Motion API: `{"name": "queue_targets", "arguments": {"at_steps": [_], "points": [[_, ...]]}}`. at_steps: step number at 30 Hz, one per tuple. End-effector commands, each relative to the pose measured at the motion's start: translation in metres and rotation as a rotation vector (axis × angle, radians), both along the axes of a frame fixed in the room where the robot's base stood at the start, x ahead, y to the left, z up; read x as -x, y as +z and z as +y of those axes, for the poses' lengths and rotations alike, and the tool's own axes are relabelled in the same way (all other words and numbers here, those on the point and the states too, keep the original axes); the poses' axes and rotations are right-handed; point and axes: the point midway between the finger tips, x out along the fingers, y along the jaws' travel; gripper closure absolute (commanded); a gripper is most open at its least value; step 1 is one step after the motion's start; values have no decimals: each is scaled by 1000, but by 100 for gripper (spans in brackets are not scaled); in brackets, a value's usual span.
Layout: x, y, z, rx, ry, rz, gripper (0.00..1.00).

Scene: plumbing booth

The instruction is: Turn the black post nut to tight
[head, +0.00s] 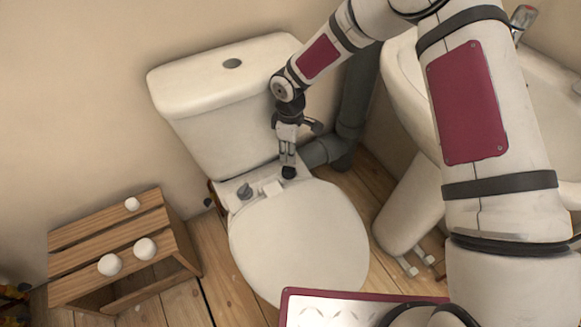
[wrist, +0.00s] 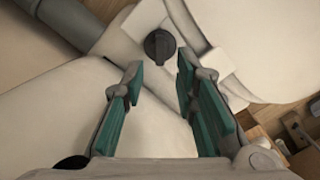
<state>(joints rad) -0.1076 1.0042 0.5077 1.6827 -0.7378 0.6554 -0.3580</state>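The black post nut (head: 288,173) sits at the back of the toilet, at the right hinge post, directly below my gripper (head: 287,160) in the head view. In the wrist view the black post nut (wrist: 160,46) is a round knob with a raised bar across its top. My gripper (wrist: 158,69) is open there, with its green-padded fingers apart and empty. The nut shows beyond the fingertips and roughly between them; I see no contact. A second, greyer post nut (head: 244,191) stands at the left hinge.
The toilet tank (head: 215,95) rises right behind the nut, and the closed lid (head: 300,240) lies in front. A grey pipe (head: 354,105) and the sink (head: 410,90) are to the right. A wooden crate (head: 95,238) with several white knobs stands at the left.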

Motion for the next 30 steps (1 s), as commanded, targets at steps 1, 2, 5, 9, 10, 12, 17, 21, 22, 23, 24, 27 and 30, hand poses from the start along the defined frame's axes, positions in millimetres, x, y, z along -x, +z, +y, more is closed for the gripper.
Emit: {"name": "queue_targets", "arguments": {"at_steps": [1,2,5,9,10,12,17,21,22,23,24,27,30], "points": [[1,-14,0,0,1,3,73],[1,-19,0,1,1,2,73],[0,-38,0,0,0,2,73],[0,-59,0,1,-1,1,73],[0,-62,0,1,-1,1,73],[0,-69,0,1,0,1,73],[0,-76,0,0,0,0,73],[0,-76,0,0,-1,-1,73],[0,-76,0,0,0,-1,73],[0,-76,0,0,-1,-1,73],[0,-76,0,0,0,0,73],[0,-76,0,0,-1,0,87],[0,-76,0,0,-1,0,100]]}}
